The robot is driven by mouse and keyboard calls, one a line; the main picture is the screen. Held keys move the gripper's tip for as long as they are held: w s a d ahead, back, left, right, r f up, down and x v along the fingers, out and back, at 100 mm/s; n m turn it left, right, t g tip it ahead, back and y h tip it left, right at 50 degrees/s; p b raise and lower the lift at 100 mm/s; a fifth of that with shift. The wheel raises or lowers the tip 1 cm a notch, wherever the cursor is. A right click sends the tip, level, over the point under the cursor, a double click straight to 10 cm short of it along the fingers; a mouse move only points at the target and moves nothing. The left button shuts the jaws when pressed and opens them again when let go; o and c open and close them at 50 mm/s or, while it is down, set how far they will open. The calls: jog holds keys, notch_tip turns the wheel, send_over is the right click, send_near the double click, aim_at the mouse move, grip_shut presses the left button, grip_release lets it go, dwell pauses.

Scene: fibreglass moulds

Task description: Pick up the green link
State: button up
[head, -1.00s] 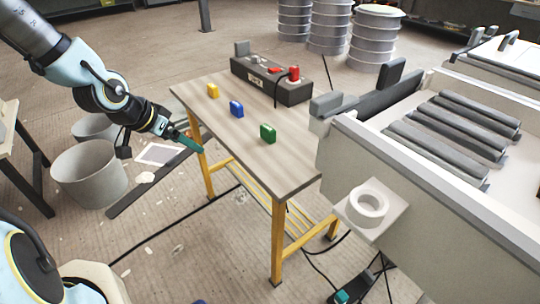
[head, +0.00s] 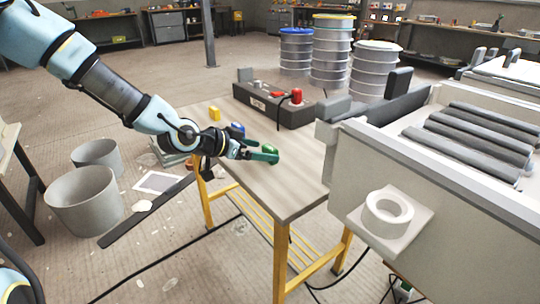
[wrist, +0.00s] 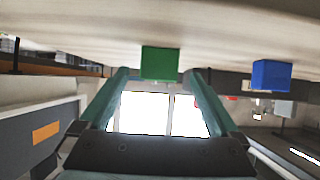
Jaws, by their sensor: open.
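The green link (wrist: 160,62) shows in the wrist view as a small green block at the tabletop, ahead of and between my open fingers. In the head view the green link (head: 269,148) is partly hidden behind my gripper (head: 265,155), which is low over the table beside it. In the wrist view my gripper (wrist: 160,95) has its two fingers spread with nothing between them. I cannot tell whether a finger touches the link. The wooden table (head: 300,190) with yellow legs holds the link.
A blue block (wrist: 271,75) stands near the green link; in the head view my arm partly covers it. A yellow block (head: 214,114) is farther back. A dark box with red parts (head: 272,106) sits at the table's far end. A large white machine (head: 440,190) borders the right side.

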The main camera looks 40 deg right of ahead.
jog(key=shift+x, duration=1.95)
jog(key=shift+a+f, duration=0.1)
jog(key=c, duration=1.4)
